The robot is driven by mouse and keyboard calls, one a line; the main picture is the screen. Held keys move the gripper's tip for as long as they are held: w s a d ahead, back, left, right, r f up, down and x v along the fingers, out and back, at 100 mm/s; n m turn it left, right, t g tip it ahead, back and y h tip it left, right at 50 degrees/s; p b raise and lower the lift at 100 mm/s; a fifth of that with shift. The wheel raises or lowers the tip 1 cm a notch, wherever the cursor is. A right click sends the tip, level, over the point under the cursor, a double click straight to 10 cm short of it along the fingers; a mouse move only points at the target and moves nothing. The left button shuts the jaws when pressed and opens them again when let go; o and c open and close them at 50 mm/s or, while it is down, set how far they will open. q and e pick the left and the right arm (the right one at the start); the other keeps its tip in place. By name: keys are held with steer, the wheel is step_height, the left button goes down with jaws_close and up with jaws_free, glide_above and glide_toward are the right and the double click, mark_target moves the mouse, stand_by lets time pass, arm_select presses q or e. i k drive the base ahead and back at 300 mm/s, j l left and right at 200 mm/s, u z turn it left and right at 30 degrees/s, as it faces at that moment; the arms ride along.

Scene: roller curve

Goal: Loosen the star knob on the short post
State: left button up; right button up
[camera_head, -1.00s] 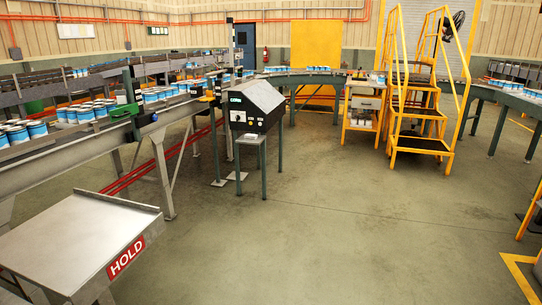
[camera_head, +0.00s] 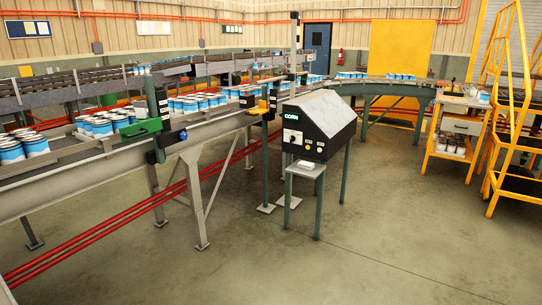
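A short dark post (camera_head: 157,108) stands at the near rail of the conveyor, left of centre in the head view. A green bracket (camera_head: 142,128) sits on its left side. A small blue knob-like part (camera_head: 183,135) sticks out low on its right side; its star shape is too small to make out. A taller post (camera_head: 294,45) rises farther along the line, behind the black console.
A roller conveyor (camera_head: 95,182) carries several blue-and-white cans (camera_head: 35,143). A black console (camera_head: 318,125) on legs stands right of the short post. Red pipes (camera_head: 110,230) run low under the conveyor. Yellow steps (camera_head: 508,120) stand at right. The floor (camera_head: 330,255) in front is clear.

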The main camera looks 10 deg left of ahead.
mark_target(184, 136)
steer(key=i+l+u, duration=0.25)
steer(key=i+u, duration=0.15)
steer(key=i+l+u, duration=0.8)
steer(key=k+j, duration=0.05)
steer(key=k, duration=0.05)
